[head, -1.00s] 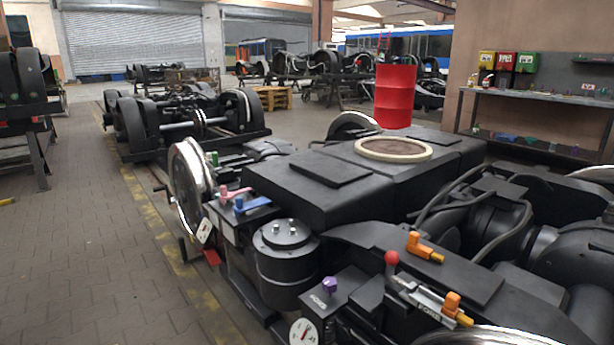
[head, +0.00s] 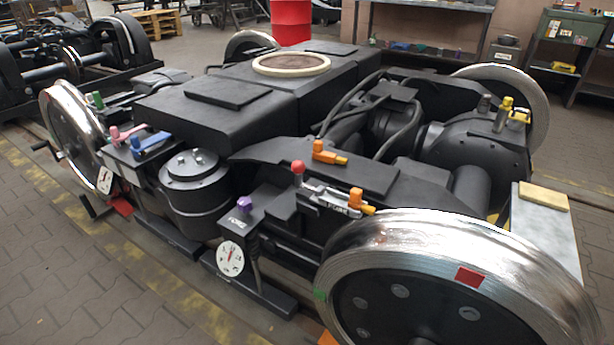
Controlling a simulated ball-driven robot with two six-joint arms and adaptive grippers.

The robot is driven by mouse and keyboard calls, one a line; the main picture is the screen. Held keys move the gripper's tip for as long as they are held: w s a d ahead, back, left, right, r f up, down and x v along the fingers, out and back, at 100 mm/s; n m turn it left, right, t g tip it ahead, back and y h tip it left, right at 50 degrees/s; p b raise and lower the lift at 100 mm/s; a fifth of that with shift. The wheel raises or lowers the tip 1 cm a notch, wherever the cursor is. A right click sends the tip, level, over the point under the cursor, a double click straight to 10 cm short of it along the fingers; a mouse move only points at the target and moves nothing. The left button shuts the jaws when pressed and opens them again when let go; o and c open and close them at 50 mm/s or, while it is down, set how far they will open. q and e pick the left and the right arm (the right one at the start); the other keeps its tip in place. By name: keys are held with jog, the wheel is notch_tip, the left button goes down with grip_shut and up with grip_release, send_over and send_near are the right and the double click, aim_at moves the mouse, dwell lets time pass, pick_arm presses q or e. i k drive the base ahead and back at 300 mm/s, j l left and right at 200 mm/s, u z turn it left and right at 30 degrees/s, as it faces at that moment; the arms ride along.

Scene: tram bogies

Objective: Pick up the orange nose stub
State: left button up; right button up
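Two small orange pieces with yellow ends show in the head view. One orange piece (head: 327,153) lies on the flat black beam (head: 350,178) of the bogie. Neither of my grippers is in view, and nothing touches either piece.
A large steel wheel (head: 430,250) stands at the front right. A purple knob (head: 244,204), a dial (head: 230,258), a black cylinder (head: 194,182), and pink (head: 127,134) and blue (head: 150,144) handles are to the left. A yellow block (head: 543,196) lies on the right. Paved floor is free at lower left.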

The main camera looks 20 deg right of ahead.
aim_at(355, 202)
jog(key=z, duration=0.75)
jog(key=i+j+z, duration=0.2)
jog(key=z, duration=0.15)
jog(key=i+j+z, duration=0.1)
jog(key=j+z, duration=0.25)
jog(key=i+j+z, duration=0.1)
jog(key=j+z, duration=0.6)
jog(key=i, duration=0.05)
